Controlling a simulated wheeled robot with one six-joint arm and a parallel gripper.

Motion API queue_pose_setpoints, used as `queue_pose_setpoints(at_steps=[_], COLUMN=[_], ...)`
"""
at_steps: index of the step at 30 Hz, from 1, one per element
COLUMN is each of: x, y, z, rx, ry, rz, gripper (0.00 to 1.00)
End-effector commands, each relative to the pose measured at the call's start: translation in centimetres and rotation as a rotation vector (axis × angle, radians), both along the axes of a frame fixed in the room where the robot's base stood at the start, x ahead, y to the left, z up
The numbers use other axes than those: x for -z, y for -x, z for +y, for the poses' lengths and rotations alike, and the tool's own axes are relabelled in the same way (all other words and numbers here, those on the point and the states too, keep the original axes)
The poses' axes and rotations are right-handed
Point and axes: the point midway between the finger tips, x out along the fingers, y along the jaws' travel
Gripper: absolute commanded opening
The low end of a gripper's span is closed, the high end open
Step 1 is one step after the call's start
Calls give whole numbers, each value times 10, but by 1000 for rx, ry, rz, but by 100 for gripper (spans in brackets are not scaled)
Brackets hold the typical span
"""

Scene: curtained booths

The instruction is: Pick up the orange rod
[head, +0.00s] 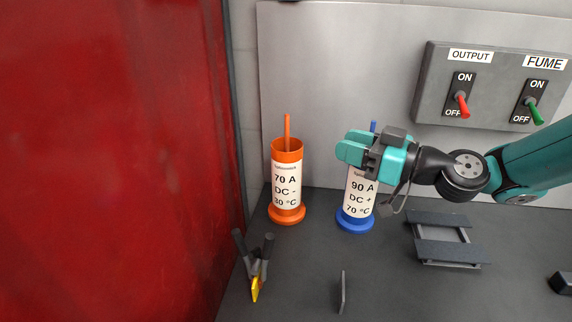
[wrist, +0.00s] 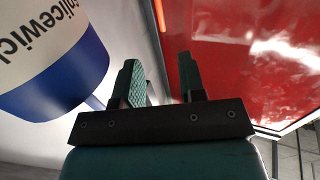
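The orange rod (head: 287,130) stands upright in an orange holder (head: 287,149) labelled 70 A DC -; only its upper end shows above the rim. An orange strip (wrist: 158,15), likely this rod, shows at the top of the wrist view between the finger directions. My gripper (head: 348,147) points left, to the right of the rod and apart from it, in front of the blue holder's top. In the wrist view its two fingers (wrist: 160,80) are spread apart with nothing between them.
A blue holder (head: 355,217) labelled 90 A DC + stands under my gripper, with a blue rod (head: 373,127) behind it. A red curtain (head: 120,160) closes the left side. A clamp (head: 256,268) and a grey rack (head: 440,219) lie on the dark table. A switch box (head: 495,85) hangs behind.

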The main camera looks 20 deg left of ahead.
Motion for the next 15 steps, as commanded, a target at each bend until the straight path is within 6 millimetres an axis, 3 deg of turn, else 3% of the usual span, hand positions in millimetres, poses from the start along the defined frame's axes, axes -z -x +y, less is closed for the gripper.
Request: queue_pose_setpoints(at_steps=[6, 15], x=[-4, -1], y=[-6, -12], z=[50, 80], rx=[-5, -1], ry=[2, 3], rz=[1, 2], gripper=[37, 37])
